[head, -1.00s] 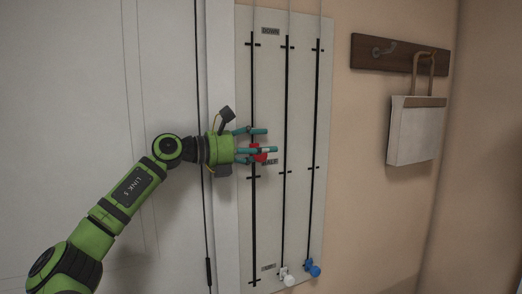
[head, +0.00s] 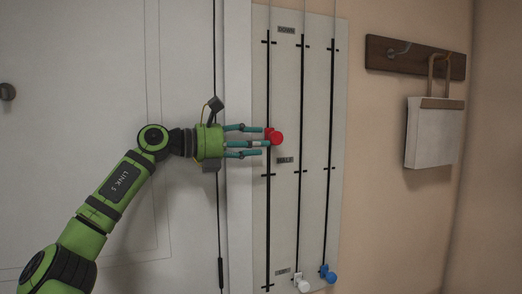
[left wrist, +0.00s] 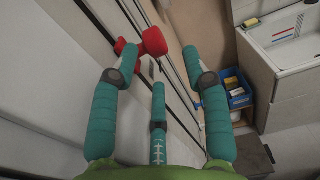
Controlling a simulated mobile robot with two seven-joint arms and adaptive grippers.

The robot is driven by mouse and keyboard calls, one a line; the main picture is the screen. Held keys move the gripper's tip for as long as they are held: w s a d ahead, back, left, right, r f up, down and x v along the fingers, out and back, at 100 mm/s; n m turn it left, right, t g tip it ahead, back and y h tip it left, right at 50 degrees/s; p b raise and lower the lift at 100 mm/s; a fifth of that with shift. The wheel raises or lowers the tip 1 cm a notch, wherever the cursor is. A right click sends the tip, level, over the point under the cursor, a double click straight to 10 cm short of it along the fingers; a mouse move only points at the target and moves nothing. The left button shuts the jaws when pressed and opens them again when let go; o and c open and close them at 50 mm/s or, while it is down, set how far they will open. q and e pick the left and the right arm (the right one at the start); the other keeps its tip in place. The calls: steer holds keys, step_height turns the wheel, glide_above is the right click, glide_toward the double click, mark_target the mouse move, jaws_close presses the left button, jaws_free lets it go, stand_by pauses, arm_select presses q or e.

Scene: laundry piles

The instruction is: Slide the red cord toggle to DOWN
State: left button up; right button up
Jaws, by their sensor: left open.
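The red cord toggle (head: 275,136) sits on the left track of a pale board (head: 314,100), a little above the HALF label (head: 285,160). In the left wrist view the toggle (left wrist: 153,41) shows just beyond the left finger's tip, not enclosed by the spread fingers (left wrist: 157,75). Whether a finger touches it, I cannot tell. My right gripper is out of view.
A white toggle (head: 303,285) and a blue toggle (head: 328,273) sit low on the other two tracks. A bag (head: 434,135) hangs from a wooden hook rail (head: 415,58) to the right. A door (head: 90,60) lies left of the board.

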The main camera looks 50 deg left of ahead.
arm_select(q)
steer(key=b+v, duration=0.1)
steer(key=v, duration=0.1)
steer(key=shift+s+f+b, duration=0.1)
steer(key=shift+s+b, duration=0.15)
steer(key=shift+b, duration=0.15)
steer(key=v, duration=0.8)
stand_by(0.7)
